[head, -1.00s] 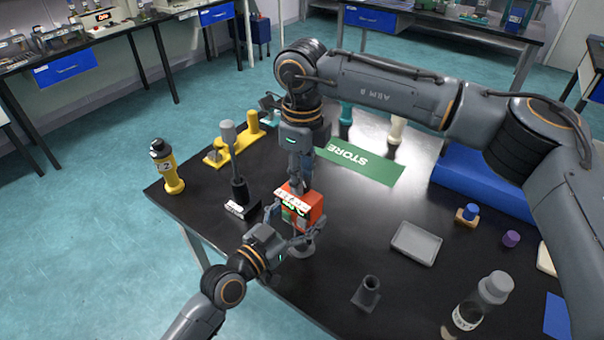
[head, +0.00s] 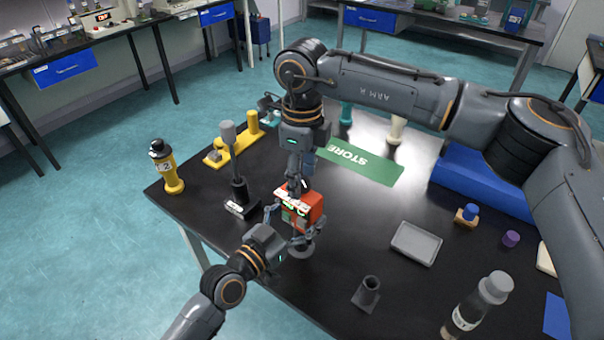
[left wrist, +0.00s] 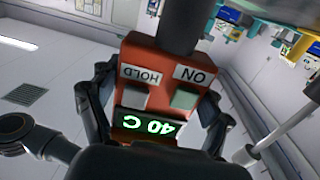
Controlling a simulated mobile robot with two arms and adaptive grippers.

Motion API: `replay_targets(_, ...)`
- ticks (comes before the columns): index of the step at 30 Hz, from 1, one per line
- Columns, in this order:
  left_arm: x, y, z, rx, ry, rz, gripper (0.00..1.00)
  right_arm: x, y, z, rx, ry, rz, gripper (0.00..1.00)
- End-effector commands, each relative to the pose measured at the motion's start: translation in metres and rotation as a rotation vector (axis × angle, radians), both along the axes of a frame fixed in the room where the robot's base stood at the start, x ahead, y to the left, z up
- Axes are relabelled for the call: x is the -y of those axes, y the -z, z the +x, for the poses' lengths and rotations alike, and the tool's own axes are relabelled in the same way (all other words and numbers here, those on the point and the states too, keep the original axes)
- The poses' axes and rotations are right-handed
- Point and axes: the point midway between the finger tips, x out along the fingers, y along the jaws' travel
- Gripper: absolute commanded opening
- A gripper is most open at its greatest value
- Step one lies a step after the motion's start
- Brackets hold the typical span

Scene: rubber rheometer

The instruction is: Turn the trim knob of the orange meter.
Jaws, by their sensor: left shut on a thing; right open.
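The orange meter (head: 316,209) is upright above the near left part of the black table. In the left wrist view the meter (left wrist: 160,60) shows ON and HOLD labels, two buttons and a lit green display reading 40 C, upside down. My left gripper (head: 291,226) is shut on the meter's sides, with one finger on each side. My right gripper (head: 299,188) is open and points down, close over the meter's top. The trim knob cannot be made out; the right gripper covers part of the top. A dark cylinder crosses the top edge in the left wrist view.
A grey round base (head: 300,248) is below the meter. A dark stand with a grey-topped rod (head: 238,185) is close on its left. A grey tray (head: 416,243) and a dark holder (head: 367,294) are right.

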Motion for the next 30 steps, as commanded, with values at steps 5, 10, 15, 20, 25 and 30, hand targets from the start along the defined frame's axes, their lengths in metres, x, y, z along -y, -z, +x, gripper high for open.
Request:
replay_targets(5,0.000,0.001,0.000,-0.002,0.001,0.000,0.40,-0.001,-0.018,0.001,0.004,0.000,0.002,0.54)
replay_targets(10,0.000,0.001,0.000,-0.002,0.001,0.000,0.40,-0.001,-0.054,0.001,0.005,0.001,0.002,0.54)
replay_targets(15,0.000,0.001,0.000,-0.002,0.001,0.000,0.40,0.000,-0.089,0.001,0.004,0.000,0.001,0.54)
replay_targets(20,0.000,0.001,0.000,-0.002,0.001,0.000,0.40,0.000,-0.110,0.001,0.002,0.000,0.000,0.54)
replay_targets(25,0.000,0.001,0.000,-0.001,0.001,0.000,0.40,0.000,-0.119,0.000,0.001,0.000,0.000,0.54)
replay_targets(30,0.000,0.001,0.000,-0.001,0.001,0.000,0.40,0.000,-0.120,0.000,0.000,0.000,0.000,0.54)
